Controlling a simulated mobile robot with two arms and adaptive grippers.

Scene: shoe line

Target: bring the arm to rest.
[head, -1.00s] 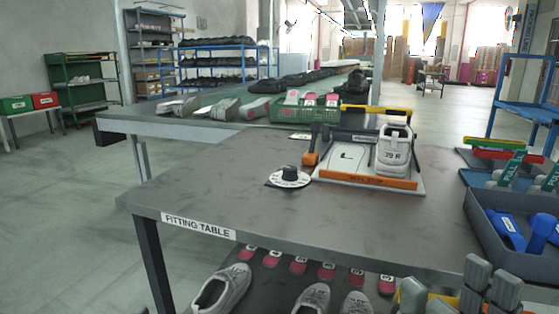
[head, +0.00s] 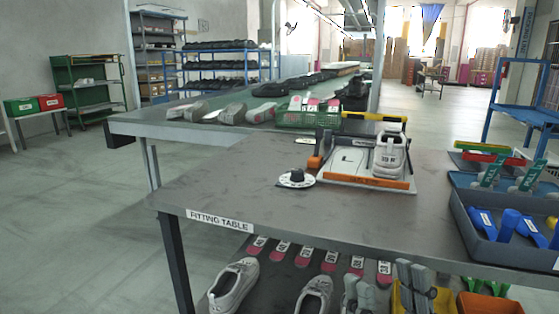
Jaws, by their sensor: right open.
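My right gripper (head: 388,284) shows at the bottom edge, right of centre. Its grey fingers stand apart, with nothing seen between them. It is in front of the fitting table (head: 330,222), over the lower shelf area, and hides part of a shoe and a yellow bin there. The rest of the right arm is out of view below. My left gripper is not in view.
On the table are a dial (head: 297,178), a fixture board (head: 345,165) holding an upright light shoe (head: 389,152), and a grey tray (head: 490,238) with blue tools. Below are shoes (head: 234,284), a yellow bin (head: 440,303) and an orange bin (head: 488,306). The table's left-front top is clear.

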